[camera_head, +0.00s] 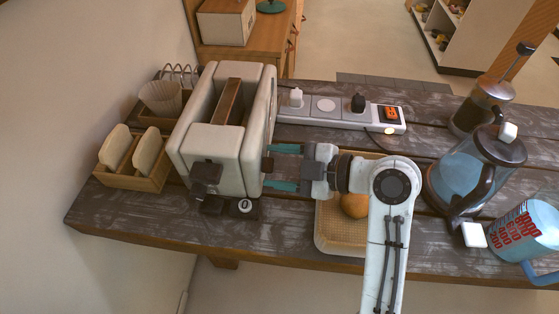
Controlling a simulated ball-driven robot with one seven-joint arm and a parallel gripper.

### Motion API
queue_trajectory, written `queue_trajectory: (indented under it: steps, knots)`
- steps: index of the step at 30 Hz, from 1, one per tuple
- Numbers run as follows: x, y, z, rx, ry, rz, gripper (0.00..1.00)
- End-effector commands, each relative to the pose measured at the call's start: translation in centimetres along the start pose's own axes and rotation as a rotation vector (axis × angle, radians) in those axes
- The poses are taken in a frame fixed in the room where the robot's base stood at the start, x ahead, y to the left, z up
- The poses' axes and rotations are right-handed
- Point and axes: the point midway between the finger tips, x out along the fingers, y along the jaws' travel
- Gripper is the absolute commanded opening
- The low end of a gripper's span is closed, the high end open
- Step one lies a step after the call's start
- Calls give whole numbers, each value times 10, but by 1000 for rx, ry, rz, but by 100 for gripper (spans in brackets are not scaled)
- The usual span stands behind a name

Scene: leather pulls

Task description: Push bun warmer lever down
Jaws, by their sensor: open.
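The bun warmer (222,139) is a cream, toaster-like box with one long slot on top, standing on the left of the dark wooden table. A brown slice-like piece shows inside the slot. A dark block (206,172) on its front end looks like the lever, standing out near the upper part of that face. My gripper (268,167) is open, its two teal-padded fingers pointing left at the right side wall of the warmer. The fingertips are at or very near this wall; I cannot tell whether they touch. Nothing shows between the fingers. The lever is left of and nearer than my fingers.
A dial (245,206) sits low at the warmer's front. A wooden holder (133,176) stands left, a power strip (330,111) behind. A woven tray (337,239) with a bun (354,205) lies under my arm. A kettle (463,180) and measuring jug (523,232) stand right.

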Motion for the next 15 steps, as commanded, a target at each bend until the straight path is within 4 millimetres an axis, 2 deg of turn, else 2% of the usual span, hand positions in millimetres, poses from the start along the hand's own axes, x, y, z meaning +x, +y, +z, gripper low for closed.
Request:
queue_trajectory:
  steps: [8, 15]
  knots:
    - [1, 0, 0, 0, 0, 0, 59]
    - [1, 0, 0, 1, 0, 0, 36]
